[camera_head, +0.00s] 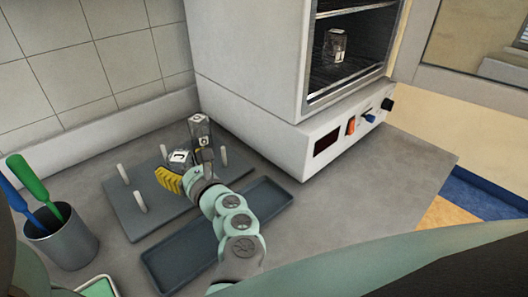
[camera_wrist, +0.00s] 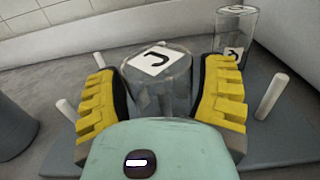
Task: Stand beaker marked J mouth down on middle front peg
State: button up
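The beaker marked J (camera_wrist: 162,84) is clear glass with a white J label on its upward-facing closed end, so its mouth points down. It also shows in the head view (camera_head: 180,157). My gripper (camera_wrist: 160,95) has its yellow fingers closed against both sides of it; in the head view the fingers (camera_head: 170,180) are low over the board. The grey peg board (camera_head: 121,209) has white pegs, including front left (camera_head: 140,202) and front right (camera_head: 223,155). The beaker is between these, over the middle front position. That peg is hidden; I cannot tell if the beaker is around it.
Another glass beaker (camera_head: 200,130) stands at the board's back right, close behind the held one. A dark empty tray (camera_head: 217,232) lies in front of the board. A cup (camera_head: 62,240) with blue and green tools is at left. An oven (camera_head: 290,80) is behind right.

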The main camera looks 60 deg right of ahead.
jog(key=o, duration=0.4)
jog(key=shift+s, duration=0.1)
jog(key=v, duration=1.1)
jog(key=shift+s+a, duration=0.1)
jog(key=shift+s, duration=0.2)
jog(key=shift+s+a, duration=0.1)
jog(key=shift+s, duration=0.05)
